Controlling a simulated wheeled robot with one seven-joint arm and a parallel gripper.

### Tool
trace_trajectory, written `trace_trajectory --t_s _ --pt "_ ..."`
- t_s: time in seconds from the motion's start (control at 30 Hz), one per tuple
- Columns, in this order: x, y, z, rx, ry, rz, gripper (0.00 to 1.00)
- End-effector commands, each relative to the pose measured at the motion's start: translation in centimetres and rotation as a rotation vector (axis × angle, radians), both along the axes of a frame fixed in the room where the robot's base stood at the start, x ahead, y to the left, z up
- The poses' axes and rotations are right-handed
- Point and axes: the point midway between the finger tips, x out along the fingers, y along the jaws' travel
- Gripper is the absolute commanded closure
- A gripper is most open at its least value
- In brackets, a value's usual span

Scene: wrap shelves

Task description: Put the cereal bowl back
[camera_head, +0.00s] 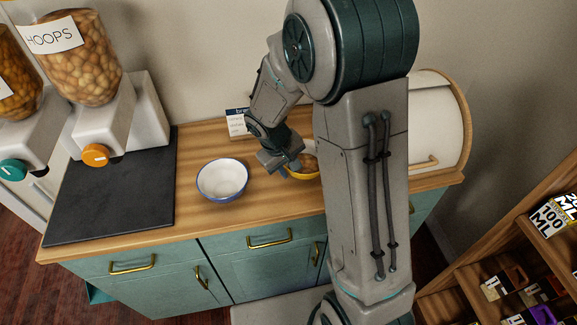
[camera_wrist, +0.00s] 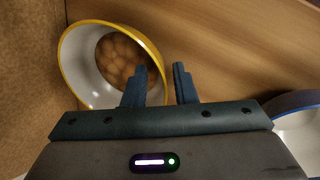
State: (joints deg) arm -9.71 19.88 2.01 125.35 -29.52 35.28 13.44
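A yellow-rimmed white bowl (camera_wrist: 82,75) holding round brown cereal (camera_wrist: 120,60) fills the upper left of the wrist view. In the head view the yellow bowl (camera_head: 305,176) is on the wooden counter, partly hidden by my gripper and arm. My gripper (camera_wrist: 160,75) is open at this bowl's near right rim. In the wrist view one finger overlaps the bowl's inside and the other is just outside, with the rim between them and a gap showing. The head view shows my gripper (camera_head: 285,164) low over the counter. A blue-rimmed white bowl (camera_head: 222,180) stands apart to the left, looking empty.
A dark mat (camera_head: 110,198) lies on the counter's left, below cereal dispensers (camera_head: 78,65). A small sign (camera_head: 237,122) stands at the back. A white bread box (camera_head: 430,125) is behind my arm to the right. Wooden shelves (camera_head: 500,250) with packages stand at far right.

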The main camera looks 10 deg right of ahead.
Motion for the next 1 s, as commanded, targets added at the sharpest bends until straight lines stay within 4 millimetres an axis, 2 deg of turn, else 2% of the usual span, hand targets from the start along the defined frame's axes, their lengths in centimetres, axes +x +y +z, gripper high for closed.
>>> trace_trajectory --t_s 0.17,0.5,0.77,0.87,1.0 --pt "0.0 0.5 2.1 0.0 -0.006 0.001 0.75" --pt "-0.9 2.4 9.0 0.001 -0.006 0.001 0.75" --pt "-1.3 3.0 11.7 0.002 -0.002 -0.002 0.75" --pt "-2.2 2.5 12.5 0.014 -0.011 -0.021 0.75" --pt "-5.1 0.9 14.2 0.064 -0.042 -0.086 0.75"
